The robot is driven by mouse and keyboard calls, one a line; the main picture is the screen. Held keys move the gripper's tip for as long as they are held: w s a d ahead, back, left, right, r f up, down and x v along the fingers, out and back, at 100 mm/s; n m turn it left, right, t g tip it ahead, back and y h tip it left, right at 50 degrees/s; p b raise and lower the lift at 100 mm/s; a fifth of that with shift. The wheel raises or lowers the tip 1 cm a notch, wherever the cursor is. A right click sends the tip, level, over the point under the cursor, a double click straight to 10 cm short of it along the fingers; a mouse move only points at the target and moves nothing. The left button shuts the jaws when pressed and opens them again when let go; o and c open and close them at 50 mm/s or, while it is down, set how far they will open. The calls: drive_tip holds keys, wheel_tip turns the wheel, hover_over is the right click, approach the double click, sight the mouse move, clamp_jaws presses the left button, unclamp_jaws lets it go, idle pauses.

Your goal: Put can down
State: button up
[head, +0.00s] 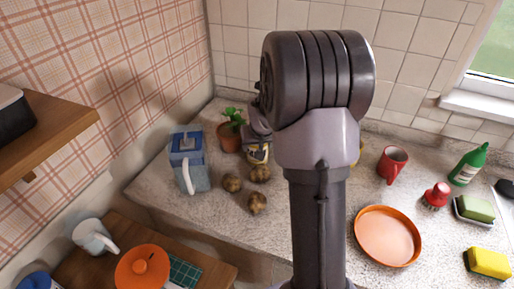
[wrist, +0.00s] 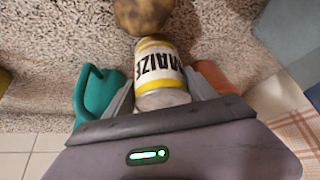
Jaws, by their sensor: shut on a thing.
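The can, with a yellow, white and black label reading "MAIZE", is between the grey fingers of my gripper (wrist: 160,100) in the wrist view. My gripper is shut on the can (wrist: 160,68). In the head view the can (head: 258,154) shows small, below my gripper, beside the plant pot and just behind the potatoes. My arm hides part of that area. Whether the can's base touches the counter I cannot tell.
Several potatoes (head: 257,203) lie in front of the can on the speckled counter (head: 300,275). A potted plant (head: 230,135) and blue-grey jug (head: 188,165) stand left. A teal handled vessel (wrist: 95,92) is close beside my gripper. An orange plate (head: 387,237) and red mug (head: 392,165) are right.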

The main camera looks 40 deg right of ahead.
drive_tip(key=shift+r, duration=0.15)
drive_tip(key=shift+f, duration=0.2)
drive_tip(key=o, duration=1.9)
drive_tip(key=shift+r, duration=0.1)
